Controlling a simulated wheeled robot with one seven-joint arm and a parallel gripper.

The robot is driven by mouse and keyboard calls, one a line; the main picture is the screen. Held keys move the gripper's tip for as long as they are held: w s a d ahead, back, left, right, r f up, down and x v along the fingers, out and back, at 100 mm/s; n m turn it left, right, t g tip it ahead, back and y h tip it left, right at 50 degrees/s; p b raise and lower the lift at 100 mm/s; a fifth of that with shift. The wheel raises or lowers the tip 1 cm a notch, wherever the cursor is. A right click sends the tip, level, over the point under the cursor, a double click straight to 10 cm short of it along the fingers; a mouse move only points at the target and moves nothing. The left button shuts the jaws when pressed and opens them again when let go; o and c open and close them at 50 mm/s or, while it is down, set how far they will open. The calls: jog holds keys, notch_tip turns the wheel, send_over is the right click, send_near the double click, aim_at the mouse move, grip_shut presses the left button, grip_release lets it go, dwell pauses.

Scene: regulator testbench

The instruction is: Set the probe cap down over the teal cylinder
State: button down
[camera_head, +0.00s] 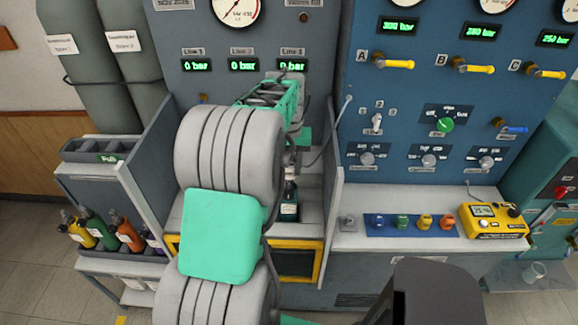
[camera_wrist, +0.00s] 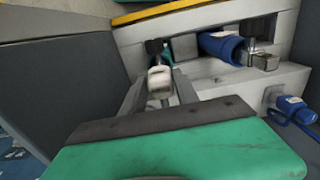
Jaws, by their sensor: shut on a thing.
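My gripper (camera_head: 291,166) is over the recessed bay, mostly hidden behind my arm in the head view. In the wrist view my gripper (camera_wrist: 160,92) is shut on a small pale grey-white piece, which I take to be the probe cap (camera_wrist: 160,80). The teal cylinder (camera_head: 289,206) stands upright in the bay, below my gripper in the head view; its top is dark. In the wrist view only a bit of teal shows behind the held piece. I cannot tell whether the cap touches the cylinder.
Grey side walls (camera_head: 334,215) flank the bay closely. A thin grey cable (camera_head: 338,128) runs toward my gripper. A blue cylinder (camera_wrist: 222,46) and a blue plug (camera_wrist: 290,106) show at right in the wrist view. A yellow meter (camera_head: 494,221) sits on the right bench.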

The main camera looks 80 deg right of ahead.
jog(key=shift+f+b, duration=0.3)
jog(key=shift+f, duration=0.2)
jog(key=c, duration=0.8)
grip_release()
jog(key=shift+c, duration=0.2)
notch_tip(320, 180, up, 8)
jog(key=shift+f+b, duration=0.1)
jog(key=shift+b, duration=0.55)
